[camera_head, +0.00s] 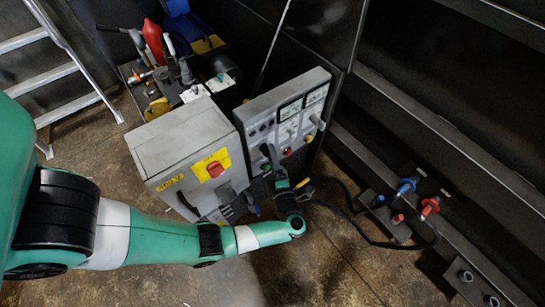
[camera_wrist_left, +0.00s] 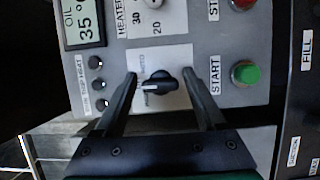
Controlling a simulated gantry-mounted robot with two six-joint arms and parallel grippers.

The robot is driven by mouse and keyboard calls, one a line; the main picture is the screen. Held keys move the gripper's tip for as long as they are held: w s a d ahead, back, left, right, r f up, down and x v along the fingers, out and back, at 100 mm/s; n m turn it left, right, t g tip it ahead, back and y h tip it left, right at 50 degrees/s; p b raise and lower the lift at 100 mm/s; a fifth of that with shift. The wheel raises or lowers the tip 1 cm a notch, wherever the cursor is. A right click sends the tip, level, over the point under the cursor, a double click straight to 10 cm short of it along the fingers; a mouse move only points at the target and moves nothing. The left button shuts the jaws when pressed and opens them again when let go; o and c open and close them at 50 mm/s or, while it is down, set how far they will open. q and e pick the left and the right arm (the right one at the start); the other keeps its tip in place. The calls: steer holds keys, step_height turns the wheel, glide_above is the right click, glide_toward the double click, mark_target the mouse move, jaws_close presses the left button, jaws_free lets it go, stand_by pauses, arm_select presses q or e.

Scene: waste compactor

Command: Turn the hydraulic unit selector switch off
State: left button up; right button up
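The selector switch is a black knob (camera_wrist_left: 158,87) on a white label plate on the grey control panel (camera_wrist_left: 225,40). My left gripper (camera_wrist_left: 162,76) is open, with one finger on each side of the knob and visible gaps between. In the head view my left gripper (camera_head: 271,158) is at the lower left part of the grey panel (camera_head: 262,108), and it hides the switch there. My right gripper is not in view.
A green START button (camera_wrist_left: 245,73) sits right of the knob, with a red button (camera_wrist_left: 242,3) above. Small black knobs (camera_wrist_left: 96,62) and an OIL display (camera_wrist_left: 84,22) are left. A grey box with a red switch (camera_head: 215,169) stands left of the panel in the head view.

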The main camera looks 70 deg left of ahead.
arm_select(q)
steer(key=shift+d, duration=0.1)
steer(key=d, duration=0.7)
steer(key=s+d, duration=0.1)
steer(key=d, duration=0.3)
steer(key=shift+s+d+p, duration=0.1)
steer(key=shift+d+p, duration=0.1)
steer(key=shift+p, duration=0.1)
